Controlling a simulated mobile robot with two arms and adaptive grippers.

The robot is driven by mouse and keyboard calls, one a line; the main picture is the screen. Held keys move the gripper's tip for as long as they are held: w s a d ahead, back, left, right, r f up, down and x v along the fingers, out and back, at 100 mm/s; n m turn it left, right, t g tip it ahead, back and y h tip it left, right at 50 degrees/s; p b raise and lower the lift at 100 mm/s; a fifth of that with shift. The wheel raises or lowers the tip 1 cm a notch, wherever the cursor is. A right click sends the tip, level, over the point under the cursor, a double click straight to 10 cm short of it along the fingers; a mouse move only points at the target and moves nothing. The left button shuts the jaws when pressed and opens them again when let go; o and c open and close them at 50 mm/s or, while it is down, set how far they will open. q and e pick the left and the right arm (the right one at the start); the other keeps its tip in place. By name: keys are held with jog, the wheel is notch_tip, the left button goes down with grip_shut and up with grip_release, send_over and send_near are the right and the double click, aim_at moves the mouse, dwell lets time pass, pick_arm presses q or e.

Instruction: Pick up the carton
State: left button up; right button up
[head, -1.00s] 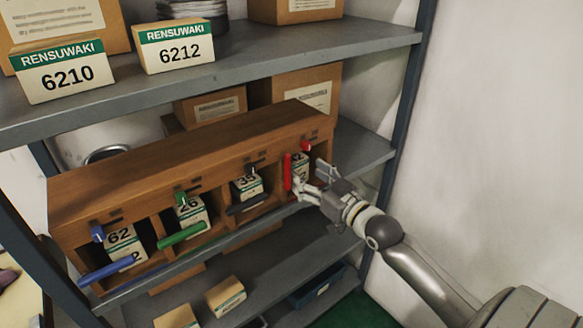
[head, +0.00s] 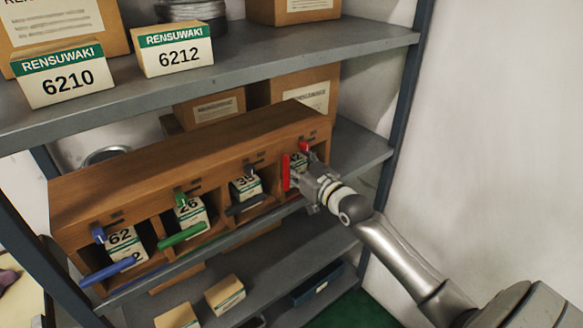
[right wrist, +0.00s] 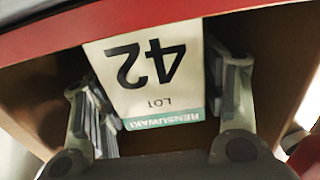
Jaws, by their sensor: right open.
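A white carton with a green band, marked "42", "LOT" and "RENSUWAKI", shows upside down in the right wrist view (right wrist: 150,68). It sits inside the rightmost compartment of the wooden dispenser (head: 185,150), and a small part of it shows in the head view (head: 297,160). My right gripper (head: 305,178) reaches into that compartment's mouth. In the right wrist view its open fingers (right wrist: 162,110) stand on either side of the carton. Whether they touch it I cannot tell. My left gripper is out of view.
A red bar (head: 286,172) stands at the compartment's left side, and a red tab (head: 304,146) is above. Other compartments hold cartons marked "62" (head: 120,238), "26" (head: 188,204) and "35" (head: 244,184). A shelf (head: 300,52) spans overhead. A dark post (head: 408,95) stands to the right.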

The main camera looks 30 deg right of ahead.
jog(key=c, duration=1.2)
jog(key=shift+r, duration=0.15)
jog(key=shift+c, duration=0.4)
jog(key=shift+r, duration=0.65)
notch_tip(320, 180, up, 2)
jog(key=shift+r, duration=0.2)
jog(key=s+d+b, duration=0.1)
jog(key=s+b, duration=0.1)
jog(key=s, duration=1.6)
jog(key=shift+d+f, duration=0.15)
jog(key=shift+d, duration=0.05)
